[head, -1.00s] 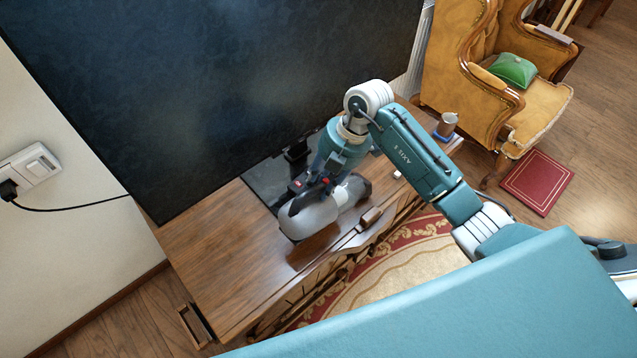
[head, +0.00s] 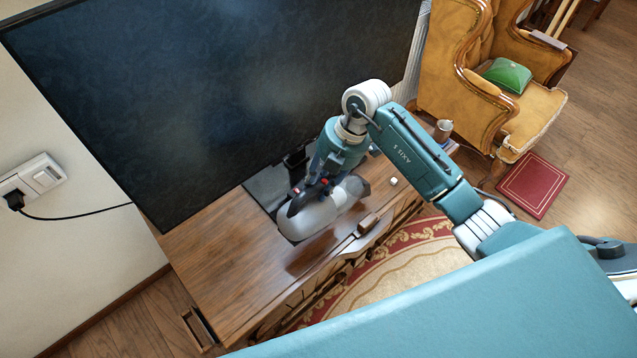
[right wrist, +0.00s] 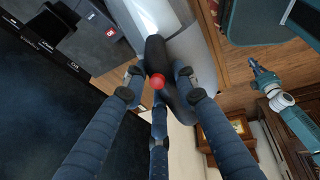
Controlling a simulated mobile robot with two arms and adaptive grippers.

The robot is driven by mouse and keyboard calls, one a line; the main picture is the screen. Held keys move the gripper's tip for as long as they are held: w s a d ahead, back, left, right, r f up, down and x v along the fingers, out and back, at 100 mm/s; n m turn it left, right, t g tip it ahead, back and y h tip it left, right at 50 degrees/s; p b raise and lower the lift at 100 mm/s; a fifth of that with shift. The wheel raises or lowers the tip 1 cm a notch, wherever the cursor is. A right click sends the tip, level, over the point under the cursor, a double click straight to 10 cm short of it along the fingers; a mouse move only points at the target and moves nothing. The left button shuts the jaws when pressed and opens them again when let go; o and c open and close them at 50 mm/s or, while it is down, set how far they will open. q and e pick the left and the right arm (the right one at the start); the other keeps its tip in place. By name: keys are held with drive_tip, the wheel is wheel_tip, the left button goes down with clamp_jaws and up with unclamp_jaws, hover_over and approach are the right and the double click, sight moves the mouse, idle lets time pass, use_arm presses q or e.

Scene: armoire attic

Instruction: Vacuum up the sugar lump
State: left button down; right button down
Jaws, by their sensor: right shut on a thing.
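A handheld vacuum (head: 318,212) with a pale grey body and dark handle is just above the wooden cabinet top, in front of the TV. My right gripper (head: 318,184) is shut on its handle. In the right wrist view my fingers (right wrist: 158,88) close around the dark handle (right wrist: 155,55), which has a red button. A small white cube, the sugar lump (head: 393,181), sits on the cabinet top to the right of the vacuum, apart from it. My left gripper is not in the head view; an arm shows at the right of the wrist view, its gripper state unclear.
The large dark TV (head: 215,95) stands along the back of the cabinet (head: 225,255). A mug (head: 442,130) stands at the cabinet's right end. A yellow armchair (head: 535,115) with a green cushion stands beyond it. The cabinet's left part is clear.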

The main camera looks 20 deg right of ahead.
drive_tip(key=shift+w+r+p, duration=0.1)
drive_tip(key=shift+r+p, duration=2.15)
drive_tip(key=shift+r, duration=0.7)
drive_tip(key=shift+f, duration=0.1)
